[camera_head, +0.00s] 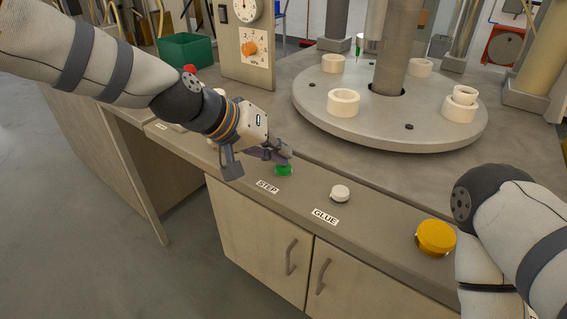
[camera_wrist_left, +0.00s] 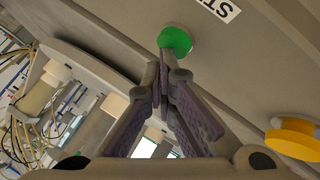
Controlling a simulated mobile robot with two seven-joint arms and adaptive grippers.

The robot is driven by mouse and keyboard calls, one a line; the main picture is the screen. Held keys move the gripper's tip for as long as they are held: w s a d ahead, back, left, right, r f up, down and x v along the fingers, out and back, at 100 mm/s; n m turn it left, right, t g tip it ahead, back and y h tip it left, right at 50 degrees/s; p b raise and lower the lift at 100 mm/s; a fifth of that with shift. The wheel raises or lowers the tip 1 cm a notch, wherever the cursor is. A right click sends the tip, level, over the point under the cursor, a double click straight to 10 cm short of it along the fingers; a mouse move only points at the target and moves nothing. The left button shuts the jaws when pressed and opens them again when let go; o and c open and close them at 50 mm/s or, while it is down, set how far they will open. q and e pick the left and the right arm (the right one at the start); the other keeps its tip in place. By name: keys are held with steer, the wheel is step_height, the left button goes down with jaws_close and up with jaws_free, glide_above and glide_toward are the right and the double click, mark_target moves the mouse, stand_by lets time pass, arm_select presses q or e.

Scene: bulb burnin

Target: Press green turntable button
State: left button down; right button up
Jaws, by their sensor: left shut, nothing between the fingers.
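The green button (camera_head: 283,171) sits on the front ledge of the bench beside the STEP label (camera_head: 267,186). My left gripper (camera_head: 286,157) is shut and empty, with its fingertips at the green button, partly covering it in the head view. In the left wrist view the green button (camera_wrist_left: 176,40) shows just beyond the closed fingertips (camera_wrist_left: 164,62); I cannot tell whether they touch it. The round grey turntable (camera_head: 390,127) lies behind on the bench and carries several cream rings. My right arm enters at the right; its gripper is out of view.
A white button (camera_head: 340,193) by the GLUE label (camera_head: 325,216) and a large yellow button (camera_head: 435,238) lie further right on the ledge. A panel with an orange knob (camera_head: 249,48) stands behind my left arm, near a green bin (camera_head: 185,51).

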arm_select(q)
steer(key=shift+r+p, duration=0.35)
steer(key=shift+r, duration=0.55)
arm_select(e)
steer(key=shift+w+r, duration=0.45)
steer(key=shift+r, duration=0.05)
arm_select(q)
steer(key=shift+r, duration=0.1)
step_height(320, 180, up, 5)
steer(key=shift+f+p, duration=0.1)
steer(key=shift+p, duration=0.7)
arm_select(e)
steer(key=shift+w+r+t, duration=0.6)
steer(key=shift+w+r, duration=0.35)
steer(key=shift+w, duration=0.05)
